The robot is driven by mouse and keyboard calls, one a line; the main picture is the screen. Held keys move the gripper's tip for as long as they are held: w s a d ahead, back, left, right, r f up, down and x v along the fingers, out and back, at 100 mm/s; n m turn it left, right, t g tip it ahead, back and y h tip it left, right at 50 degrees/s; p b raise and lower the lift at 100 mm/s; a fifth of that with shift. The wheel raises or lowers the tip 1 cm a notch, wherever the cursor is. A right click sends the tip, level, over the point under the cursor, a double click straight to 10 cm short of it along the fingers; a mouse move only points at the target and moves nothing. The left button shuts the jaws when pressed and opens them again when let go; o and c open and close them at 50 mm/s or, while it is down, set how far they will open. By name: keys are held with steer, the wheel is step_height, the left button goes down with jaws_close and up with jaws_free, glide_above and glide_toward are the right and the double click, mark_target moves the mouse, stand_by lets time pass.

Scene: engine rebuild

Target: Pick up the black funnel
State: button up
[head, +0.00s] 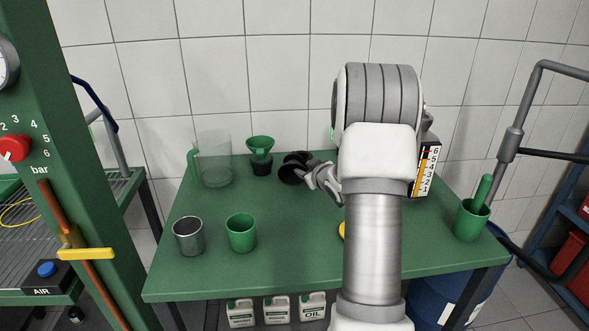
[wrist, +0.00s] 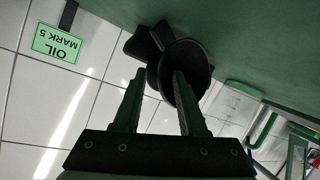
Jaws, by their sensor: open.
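The black funnel (head: 291,174) lies on the green table, toward its back middle, and seems to rest on its side. In the wrist view the funnel (wrist: 199,59) shows its round open mouth, with a darker part of it at the upper left. My gripper (head: 319,178) is just to the right of the funnel in the head view. In the wrist view my gripper (wrist: 160,74) is open, with the right finger overlapping the funnel's mouth and the left finger outside it. I cannot tell whether a finger touches it.
A green funnel (head: 261,143) on a black base stands close on the left, beside a clear jug (head: 216,165). A metal cup (head: 188,237) and a green cup (head: 241,233) stand in front. A green container (head: 472,222) is at right. The table's front middle (head: 290,270) is clear.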

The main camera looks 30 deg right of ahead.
steer(key=shift+w+d+f, duration=0.2)
steer(key=shift+w, duration=0.4)
jaws_close()
